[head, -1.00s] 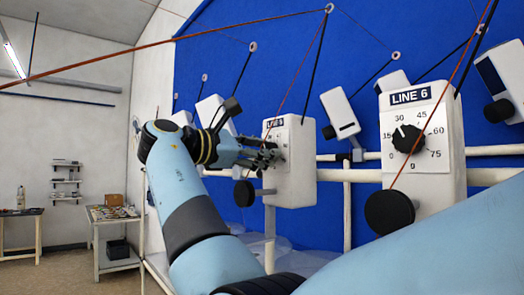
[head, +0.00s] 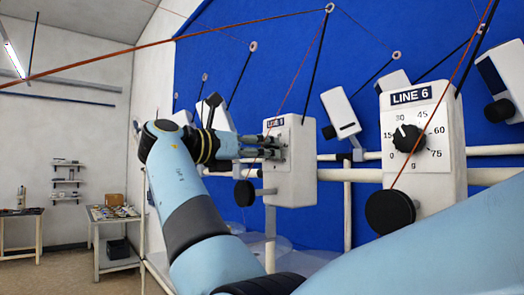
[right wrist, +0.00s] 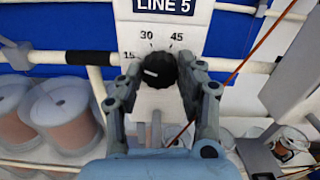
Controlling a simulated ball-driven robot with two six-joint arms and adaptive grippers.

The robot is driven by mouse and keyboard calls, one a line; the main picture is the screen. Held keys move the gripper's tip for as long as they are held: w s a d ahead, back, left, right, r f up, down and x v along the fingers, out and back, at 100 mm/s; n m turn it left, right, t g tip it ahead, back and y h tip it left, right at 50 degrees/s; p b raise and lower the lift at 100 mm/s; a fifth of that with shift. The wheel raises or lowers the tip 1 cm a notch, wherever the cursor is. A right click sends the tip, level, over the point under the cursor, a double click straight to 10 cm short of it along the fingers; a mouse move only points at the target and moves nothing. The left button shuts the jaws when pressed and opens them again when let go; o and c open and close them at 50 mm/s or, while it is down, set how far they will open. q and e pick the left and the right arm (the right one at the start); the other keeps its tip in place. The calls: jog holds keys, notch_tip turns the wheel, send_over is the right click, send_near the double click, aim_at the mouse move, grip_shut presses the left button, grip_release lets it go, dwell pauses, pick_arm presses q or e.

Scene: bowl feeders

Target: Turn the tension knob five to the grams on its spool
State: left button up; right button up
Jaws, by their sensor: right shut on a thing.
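The line 5 tension box (head: 292,185) is a white housing labelled LINE 5 in the middle of the head view. Its black tension knob (right wrist: 160,70) shows in the right wrist view, with 15, 30 and 45 printed around it. The white mark on the knob lies to the left, on the side of the 15. The lower dial numbers are hidden. My right gripper (head: 277,148) reaches the box front from the left. In the right wrist view its fingers (right wrist: 160,82) are shut on the knob, one on each side. My left gripper is not in view.
The line 6 box (head: 425,180), with its own knob (head: 407,138), stands close on the right. Copper-coloured spools (right wrist: 62,112) stand at left in the wrist view; no grams are readable there. White rails (right wrist: 230,64) and a reddish line (right wrist: 262,45) run near the gripper.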

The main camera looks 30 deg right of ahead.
jog(key=shift+f+n, duration=0.25)
jog(key=shift+n, duration=0.25)
jog(key=o, duration=1.2)
jog(key=shift+r, duration=0.1)
jog(key=shift+c, duration=0.2)
notch_tip(320, 180, up, 10)
